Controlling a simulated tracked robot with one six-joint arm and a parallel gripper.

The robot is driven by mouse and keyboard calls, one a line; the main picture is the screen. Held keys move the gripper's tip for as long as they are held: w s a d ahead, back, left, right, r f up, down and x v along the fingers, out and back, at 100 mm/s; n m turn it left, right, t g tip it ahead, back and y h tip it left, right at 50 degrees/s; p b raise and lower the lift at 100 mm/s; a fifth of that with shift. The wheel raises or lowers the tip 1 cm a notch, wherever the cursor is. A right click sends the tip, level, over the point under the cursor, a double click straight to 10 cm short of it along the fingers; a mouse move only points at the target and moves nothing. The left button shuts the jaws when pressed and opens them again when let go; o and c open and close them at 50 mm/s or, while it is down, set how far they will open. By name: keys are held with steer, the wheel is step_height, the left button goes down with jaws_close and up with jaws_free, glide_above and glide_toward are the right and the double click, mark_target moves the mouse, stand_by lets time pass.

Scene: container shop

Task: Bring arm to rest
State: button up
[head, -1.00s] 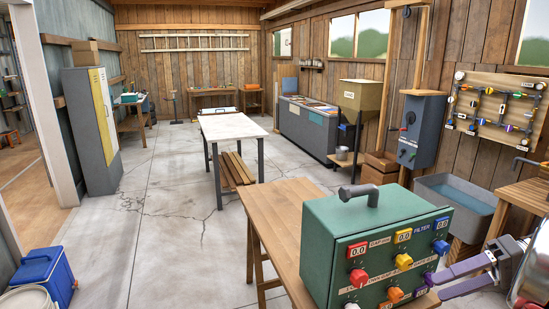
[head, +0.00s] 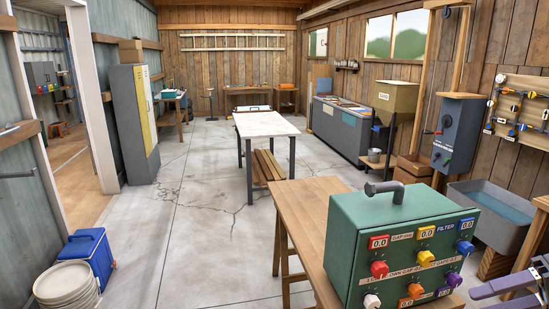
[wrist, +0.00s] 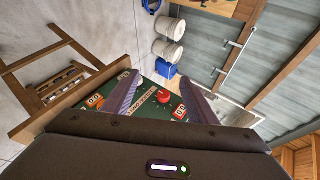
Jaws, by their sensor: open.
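My gripper (head: 512,285) shows at the lower right edge of the head view, with two purple-grey fingers apart and nothing between them. In the wrist view my gripper (wrist: 160,95) is open, its fingers spread in front of the green control box. The green control box (head: 345,235) stands on a wooden table (head: 300,213) in the head view, with a dark handle on top and red, yellow, blue, orange, purple and white knobs on its front. My fingers are to the right of the box, and I cannot tell the exact gap.
A blue cooler (head: 88,258) and stacked white buckets (head: 66,285) stand on the floor at left. A grey water tub (head: 492,212) is at right. A white-topped table (head: 265,124) stands farther back. The concrete floor at left centre is clear.

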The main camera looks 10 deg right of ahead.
step_height(320, 180, down, 6)
steer(key=s+m+g+h, duration=0.1)
steer(key=s+m+h, duration=0.1)
steer(key=m, duration=0.2)
steer(key=w+a+f+m+g+h, duration=0.2)
steer(key=a+h, duration=0.2)
steer(key=a, duration=0.3)
steer(key=a+r+n+t+h, duration=0.1)
steer(key=a+r+n, duration=0.1)
steer(key=a, duration=0.7)
steer(key=a+r+n+t+h, duration=0.1)
steer(key=a+n, duration=0.3)
steer(key=a, duration=0.6)
steer(key=a+r+n+t+h, duration=0.1)
steer(key=a+r+n+h, duration=0.1)
steer(key=a, duration=0.8)
steer(key=shift+a+r+n+t, duration=0.15)
steer(key=shift+r+n+t, duration=0.15)
steer(key=shift+r+n, duration=0.55)
steer(key=shift+r, duration=0.1)
